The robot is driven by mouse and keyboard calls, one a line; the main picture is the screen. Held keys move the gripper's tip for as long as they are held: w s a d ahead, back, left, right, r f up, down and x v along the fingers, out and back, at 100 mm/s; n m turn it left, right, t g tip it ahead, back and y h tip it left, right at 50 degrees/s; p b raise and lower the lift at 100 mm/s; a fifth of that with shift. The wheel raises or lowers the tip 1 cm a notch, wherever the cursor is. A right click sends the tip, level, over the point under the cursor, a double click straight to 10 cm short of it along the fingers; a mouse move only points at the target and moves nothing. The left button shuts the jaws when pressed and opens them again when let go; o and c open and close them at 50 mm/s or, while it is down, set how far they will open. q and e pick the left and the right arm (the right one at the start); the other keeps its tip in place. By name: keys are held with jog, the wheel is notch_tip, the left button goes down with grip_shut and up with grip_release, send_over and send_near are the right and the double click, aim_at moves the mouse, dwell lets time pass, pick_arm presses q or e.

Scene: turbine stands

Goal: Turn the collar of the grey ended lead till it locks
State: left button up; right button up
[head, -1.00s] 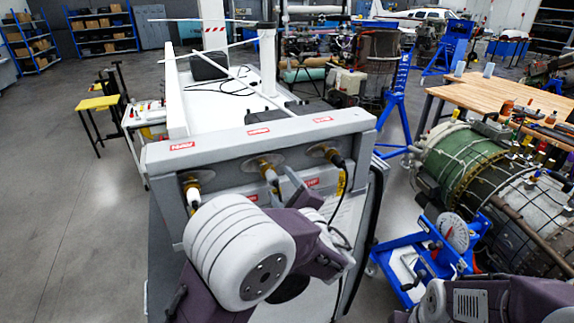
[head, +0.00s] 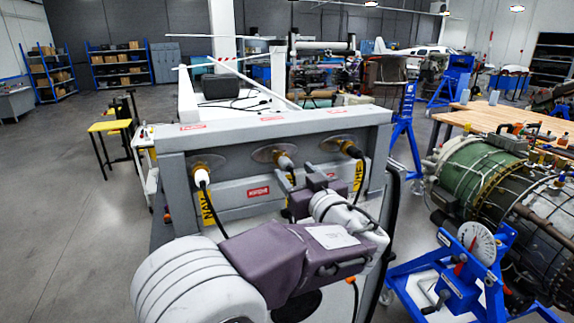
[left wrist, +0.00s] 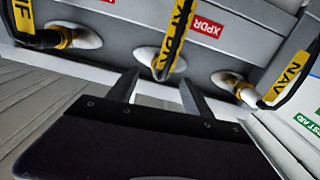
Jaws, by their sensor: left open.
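The grey ended lead (head: 285,161) is plugged into the middle socket of a grey panel. In the left wrist view its yellow-tagged cable (left wrist: 176,40) hangs across the middle socket, and its collar is mostly hidden. My left gripper (left wrist: 158,84) is open, its two fingers pointing at the panel on either side of the middle socket's line. In the head view the left gripper (head: 297,184) is just below the grey end, partly hidden by my own wrist. I see nothing held between the fingers. My right gripper is not in view.
A white ended lead (head: 201,177) sits in the left socket and a black ended lead (head: 352,151) in the right one, close beside. Their cables hang down the panel (head: 235,193). A blue stand (head: 460,278) and a green engine (head: 480,165) stand to the right.

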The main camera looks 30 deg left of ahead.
aim_at(284, 161)
pick_arm(q)
jog(key=p+x, duration=0.4)
jog(key=x, duration=0.3)
jog(key=shift+s+r, duration=0.1)
jog(key=shift+r, duration=0.1)
jog(key=shift+a+f, duration=0.15)
